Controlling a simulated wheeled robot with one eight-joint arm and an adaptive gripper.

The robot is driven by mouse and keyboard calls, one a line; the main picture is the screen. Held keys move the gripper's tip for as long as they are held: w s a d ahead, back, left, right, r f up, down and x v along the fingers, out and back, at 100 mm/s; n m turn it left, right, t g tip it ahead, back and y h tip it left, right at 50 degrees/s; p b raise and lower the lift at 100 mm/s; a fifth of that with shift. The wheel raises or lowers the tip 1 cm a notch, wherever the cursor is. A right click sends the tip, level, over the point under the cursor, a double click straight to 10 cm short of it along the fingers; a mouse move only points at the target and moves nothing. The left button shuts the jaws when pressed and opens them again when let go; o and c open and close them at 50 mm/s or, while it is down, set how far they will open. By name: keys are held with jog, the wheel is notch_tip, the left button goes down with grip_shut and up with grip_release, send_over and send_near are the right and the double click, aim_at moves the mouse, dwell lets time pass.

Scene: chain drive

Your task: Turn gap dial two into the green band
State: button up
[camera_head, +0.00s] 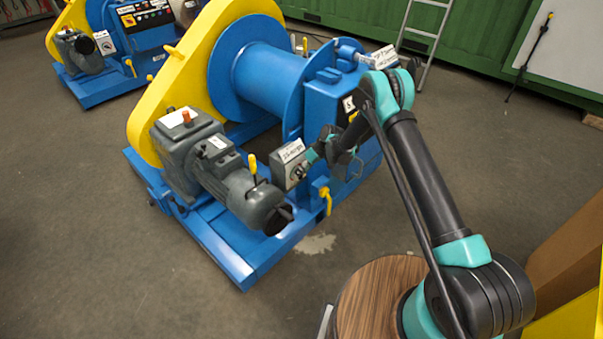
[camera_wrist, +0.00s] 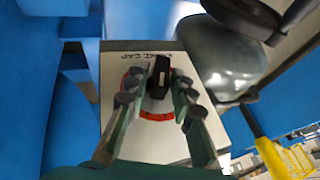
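A gap dial is on the pale face of a small box (camera_head: 290,165) on the near side of the blue machine. In the wrist view the dial plate (camera_wrist: 117,62) carries upside-down lettering, a black knob (camera_wrist: 160,78) and a red arc (camera_wrist: 157,115). No green band shows; my fingers cover part of the dial. My gripper (camera_head: 318,152) is at the box's face. In the wrist view its fingers (camera_wrist: 158,92) stand apart, one on each side of the knob; firm contact cannot be made out. A second labelled box (camera_head: 381,57) is higher on the machine; the head-view labels are too small to read surely.
A grey motor (camera_head: 215,165) lies left of the near box. The blue drum (camera_head: 270,78) and yellow guard (camera_head: 165,90) are behind. The floor in front is clear.

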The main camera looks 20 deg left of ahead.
grip_shut()
jog(key=shift+s, duration=0.1)
jog(key=t, duration=0.1)
jog(key=t+h, duration=0.1)
jog(key=shift+s+a+n+t, duration=0.15)
jog(key=shift+s+n+t, duration=0.15)
jog(key=shift+t, duration=0.1)
jog(key=t+h, duration=0.1)
jog(key=t, duration=0.1)
jog(key=n+t, duration=0.1)
jog(key=shift+s+a+t+h, duration=0.15)
jog(key=shift+s+t+h, duration=0.05)
jog(key=shift+t+h, duration=0.2)
jog(key=n+t+h, duration=0.1)
jog(key=t, duration=0.3)
jog(key=shift+s+f, duration=0.15)
jog(key=shift+t, duration=0.4)
jog(key=shift+o, duration=2.1)
grip_release()
